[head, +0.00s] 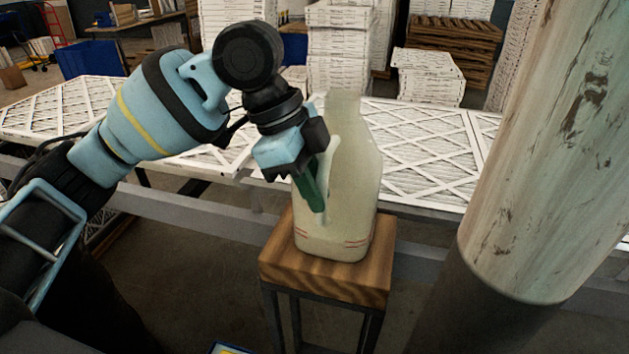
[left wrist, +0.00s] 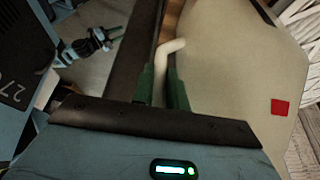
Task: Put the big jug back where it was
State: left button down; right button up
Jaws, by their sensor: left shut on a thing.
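The big jug (head: 352,180) is a tall, cloudy whitish container with red marks near its base. It stands upright on, or just above, a small wooden-topped stool (head: 327,277); I cannot tell if its base touches. My left gripper (head: 318,185) is at the jug's left side, its green fingers shut on the handle. In the left wrist view the pale handle (left wrist: 168,62) lies between the green fingers, and the jug's body (left wrist: 235,70) with a red square fills the right. My right gripper shows small and apart in the left wrist view (left wrist: 113,33), with no object seen in it.
A thick, worn pale column (head: 545,130) stands close at the right. Behind the stool runs a long rack of white lattice-faced filters (head: 425,160). Stacks of white boxes (head: 345,50) and a blue bin (head: 90,57) are farther back. Floor shows around the stool.

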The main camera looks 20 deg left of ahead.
pick_arm(q)
jog(key=shift+r, duration=0.1)
jog(key=c, duration=1.8)
grip_release()
jog(key=shift+f, duration=0.2)
jog(key=shift+c, duration=0.2)
jog(key=o, duration=0.5)
jog(key=shift+c, duration=0.2)
jog(key=v, duration=1.2)
jog(key=shift+r, duration=0.1)
